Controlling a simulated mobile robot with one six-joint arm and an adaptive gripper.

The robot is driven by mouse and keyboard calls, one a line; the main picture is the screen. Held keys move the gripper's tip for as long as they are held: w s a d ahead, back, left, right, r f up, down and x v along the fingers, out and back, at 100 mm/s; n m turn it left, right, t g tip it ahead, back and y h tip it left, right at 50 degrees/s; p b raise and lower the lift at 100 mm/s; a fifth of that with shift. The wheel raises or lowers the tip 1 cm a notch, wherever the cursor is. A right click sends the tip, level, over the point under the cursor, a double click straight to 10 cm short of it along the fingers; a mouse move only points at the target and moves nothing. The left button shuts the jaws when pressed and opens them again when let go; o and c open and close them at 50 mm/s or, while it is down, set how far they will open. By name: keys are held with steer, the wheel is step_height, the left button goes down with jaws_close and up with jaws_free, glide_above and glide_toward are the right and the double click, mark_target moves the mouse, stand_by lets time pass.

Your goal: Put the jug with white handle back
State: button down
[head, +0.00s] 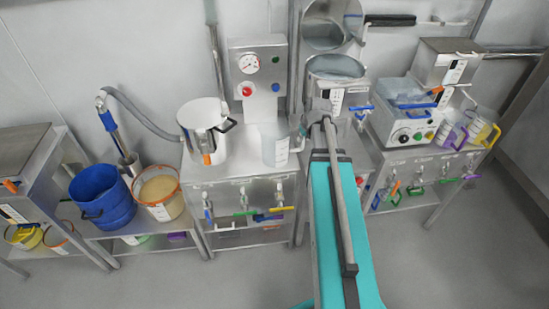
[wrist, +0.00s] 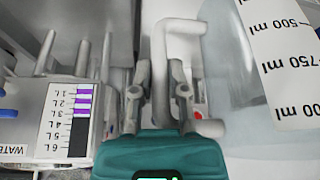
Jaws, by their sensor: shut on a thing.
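The jug with white handle (head: 275,150) is clear and stands upright at the steel bench, right of the steel pot; I cannot tell whether its base touches the top. In the wrist view the jug (wrist: 238,100) fills the right side, with a printed ml scale. Its white handle (wrist: 182,32) reaches between my fingers. My gripper (wrist: 160,82) is shut on the handle. In the head view my gripper (head: 318,124) is right of the jug, and the arm partly hides the contact.
A steel pot (head: 203,140) stands close left of the jug, with a gauge box (head: 258,72) behind. A steel vessel (head: 336,78) is to the right. Purple (head: 454,137) and yellow (head: 485,134) handled jugs stand on the right bench.

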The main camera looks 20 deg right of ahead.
steer(key=shift+w, duration=0.1)
steer(key=w+d+f+b, duration=0.5)
steer(key=w+f+b, duration=0.4)
steer(key=w, duration=0.3)
stand_by(0.4)
steer(key=shift+s+b+x, duration=0.2)
steer(key=shift+b+x, duration=0.8)
steer(key=shift+s+b+x, duration=0.2)
steer(key=shift+b+x, duration=0.8)
steer(key=shift+d+f, duration=0.1)
steer(key=shift+f, duration=0.2)
